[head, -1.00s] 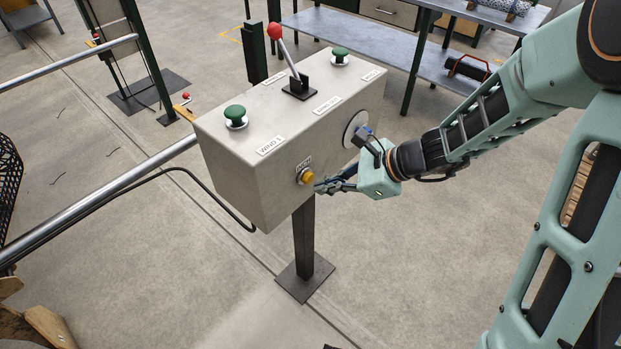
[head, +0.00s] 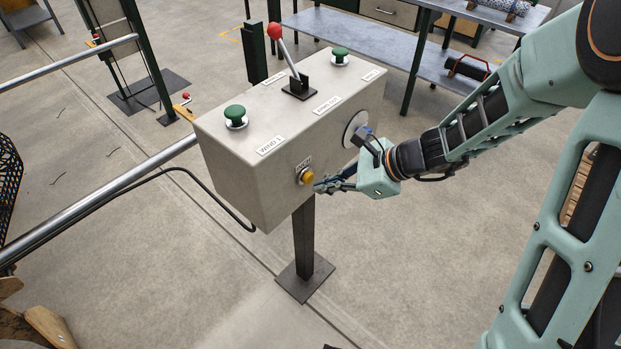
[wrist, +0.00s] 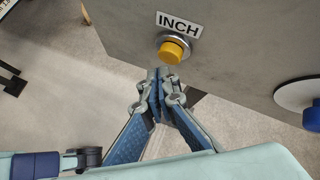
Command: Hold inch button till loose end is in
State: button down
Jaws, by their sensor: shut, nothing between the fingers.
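The yellow inch button (head: 306,176) sits on the front face of the grey control box (head: 240,185), under an INCH label. In the wrist view the inch button (wrist: 171,52) stands out from its metal collar. My gripper (head: 319,187) is shut and empty. Its fingertips (wrist: 158,72) are close in front of the button and slightly below it in the wrist view; I cannot tell whether they touch. No loose end of wire can be made out in these views.
The box top carries two green buttons (head: 236,116) (head: 340,56) and a red-knobbed lever (head: 275,31). A metal rail (head: 100,207) and black cable run left. Floor below is open.

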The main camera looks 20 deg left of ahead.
jog(key=shift+w+a, duration=0.1)
jog(key=shift+a, duration=0.25)
jog(key=shift+w+a, duration=0.15)
jog(key=shift+a, duration=0.3)
dwell(1.7)
jog(key=shift+d, duration=0.15)
dwell(1.8)
jog(key=shift+s+d, duration=0.3)
jog(key=shift+d, duration=0.4)
jog(key=shift+d, duration=0.1)
jog(key=shift+s+d+b, duration=0.1)
jog(key=shift+s+d, duration=0.25)
jog(key=shift+d, duration=0.4)
jog(key=shift+s+d+b, duration=0.15)
jog(key=shift+s+d, duration=0.15)
jog(key=shift+d, duration=0.45)
jog(key=shift+s+d+b, duration=0.1)
jog(key=shift+s+d, duration=0.25)
jog(key=shift+d, duration=0.4)
